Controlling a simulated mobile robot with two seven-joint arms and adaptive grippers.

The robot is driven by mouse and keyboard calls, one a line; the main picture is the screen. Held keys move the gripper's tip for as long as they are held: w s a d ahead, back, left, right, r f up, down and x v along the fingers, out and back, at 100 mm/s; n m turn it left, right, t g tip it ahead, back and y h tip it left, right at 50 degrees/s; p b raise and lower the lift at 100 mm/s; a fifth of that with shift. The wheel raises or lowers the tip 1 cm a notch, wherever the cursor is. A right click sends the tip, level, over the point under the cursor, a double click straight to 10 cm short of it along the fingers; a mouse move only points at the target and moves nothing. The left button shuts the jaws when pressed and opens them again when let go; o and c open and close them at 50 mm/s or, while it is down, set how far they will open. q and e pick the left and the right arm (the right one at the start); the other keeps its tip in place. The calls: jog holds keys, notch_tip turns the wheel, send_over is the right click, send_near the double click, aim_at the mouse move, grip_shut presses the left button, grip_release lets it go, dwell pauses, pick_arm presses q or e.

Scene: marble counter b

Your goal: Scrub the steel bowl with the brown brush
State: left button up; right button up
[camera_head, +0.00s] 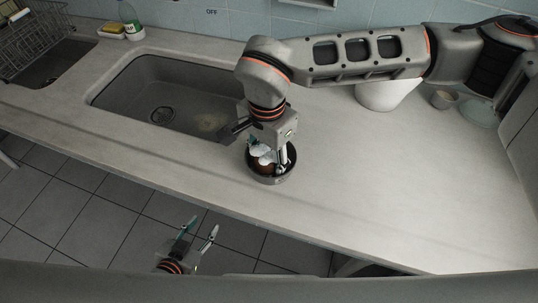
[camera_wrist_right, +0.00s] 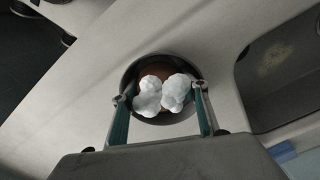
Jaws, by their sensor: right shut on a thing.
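The steel bowl (camera_head: 291,170) stands on the counter just in front of the sink; in the right wrist view its dark rim (camera_wrist_right: 190,68) shows. My right gripper (camera_head: 267,158) points down into the bowl, its fingers on either side of the brown brush (camera_head: 265,169). The brush's brown part (camera_wrist_right: 157,73) shows in the right wrist view, partly covered by white foam-like lumps (camera_wrist_right: 148,98). The gripper is shut on the brush, inside the bowl. My left gripper (camera_head: 204,227) is open and empty, in front of the counter edge.
The sink (camera_head: 140,95) lies behind and left of the bowl. A white bowl (camera_head: 385,95) and small cup (camera_head: 445,99) stand back right. The right counter is clear.

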aim_at(267, 153)
jog(key=shift+w+d+f, duration=0.1)
jog(key=shift+w+d, duration=0.3)
jog(key=shift+w, duration=0.45)
jog(key=shift+w+d, duration=0.35)
jog(key=shift+w, duration=0.45)
jog(key=shift+f, duration=0.1)
jog(key=shift+s+a, duration=0.35)
jog(key=shift+s, duration=0.35)
jog(key=shift+s+a, duration=0.25)
jog(key=shift+s, duration=0.25)
jog(key=shift+s+a, duration=0.2)
jog(key=shift+s, duration=0.25)
jog(key=shift+r, duration=0.2)
jog(key=shift+r+p, duration=1.3)
jog(key=shift+r, duration=1.65)
